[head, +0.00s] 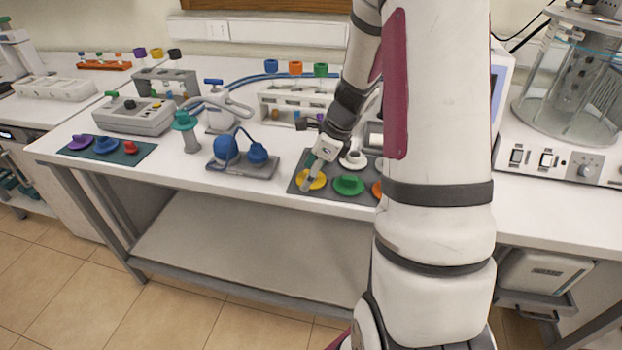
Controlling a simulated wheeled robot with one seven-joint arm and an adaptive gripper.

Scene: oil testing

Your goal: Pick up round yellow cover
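The round yellow cover (317,181) lies on a dark grey mat (325,197) near the front edge of the white table, right of centre. My gripper (309,184) points down at the cover, with its fingers at and partly in front of it. My gripper hides part of the cover. Whether the fingers touch the cover or are closed on it is too small to tell.
A green cover (348,186), a white cover (353,160) and an orange cover (377,189) share the mat. Left of it stands a grey base with blue bulbs (257,154). Behind is a rack (290,103) with capped tubes. My arm hides the table's right part.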

